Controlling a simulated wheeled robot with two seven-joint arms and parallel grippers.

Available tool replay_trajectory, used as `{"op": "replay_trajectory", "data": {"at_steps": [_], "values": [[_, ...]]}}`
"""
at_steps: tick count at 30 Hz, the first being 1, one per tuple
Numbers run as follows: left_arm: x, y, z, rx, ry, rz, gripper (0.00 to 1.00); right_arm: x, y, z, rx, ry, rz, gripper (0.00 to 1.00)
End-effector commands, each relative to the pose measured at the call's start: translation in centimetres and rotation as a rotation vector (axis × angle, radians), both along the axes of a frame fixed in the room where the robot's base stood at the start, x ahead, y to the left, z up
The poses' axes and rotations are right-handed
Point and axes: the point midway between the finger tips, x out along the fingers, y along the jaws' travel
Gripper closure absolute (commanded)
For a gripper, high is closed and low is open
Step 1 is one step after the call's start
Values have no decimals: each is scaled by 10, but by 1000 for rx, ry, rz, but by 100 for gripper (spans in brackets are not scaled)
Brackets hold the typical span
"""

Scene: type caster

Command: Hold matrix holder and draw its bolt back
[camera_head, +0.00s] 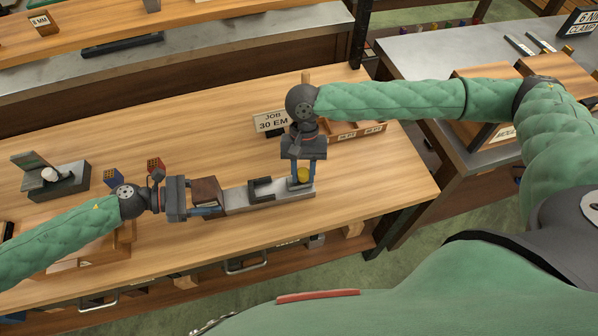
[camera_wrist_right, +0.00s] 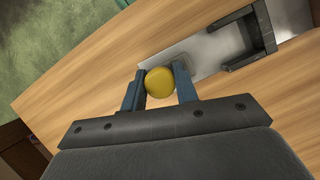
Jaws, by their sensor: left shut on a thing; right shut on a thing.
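The matrix holder (camera_head: 240,197) is a long light-grey metal piece lying on the wooden bench, with a dark brown block (camera_head: 206,190) at its left end and a black U-shaped bracket (camera_head: 262,188) on top. My left gripper (camera_head: 206,211) is shut on its left end; the exact contact is partly hidden. The yellow round knob of the bolt (camera_head: 303,175) is at the right end. My right gripper (camera_head: 305,178) comes from above and is shut on this knob, which also shows between the blue fingers in the right wrist view (camera_wrist_right: 160,82).
A grey device (camera_head: 56,180) and small blue and red blocks (camera_head: 155,164) are to the left. The bench's right edge is near; bare wood lies in front of the holder.

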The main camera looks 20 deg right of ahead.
Motion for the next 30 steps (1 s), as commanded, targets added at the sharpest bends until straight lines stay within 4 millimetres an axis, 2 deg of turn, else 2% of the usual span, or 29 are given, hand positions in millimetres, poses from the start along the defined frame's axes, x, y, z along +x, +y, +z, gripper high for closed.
{"op": "replay_trajectory", "data": {"at_steps": [2,3,6,14,19,23,30], "values": [[0,1,0,1,1,1,64,0,0,0,0,0,1,90],[0,1,0,1,1,1,64,0,0,0,0,0,1,66],[0,0,0,1,1,1,64,0,0,0,0,0,1,48],[0,0,0,1,0,0,64,0,0,0,0,0,0,48],[0,0,0,0,1,0,64,4,-1,9,1,-1,0,48],[0,0,0,0,0,0,64,11,-3,27,1,-2,-1,48],[0,0,0,0,1,0,64,28,-9,70,1,-2,-1,48]]}}
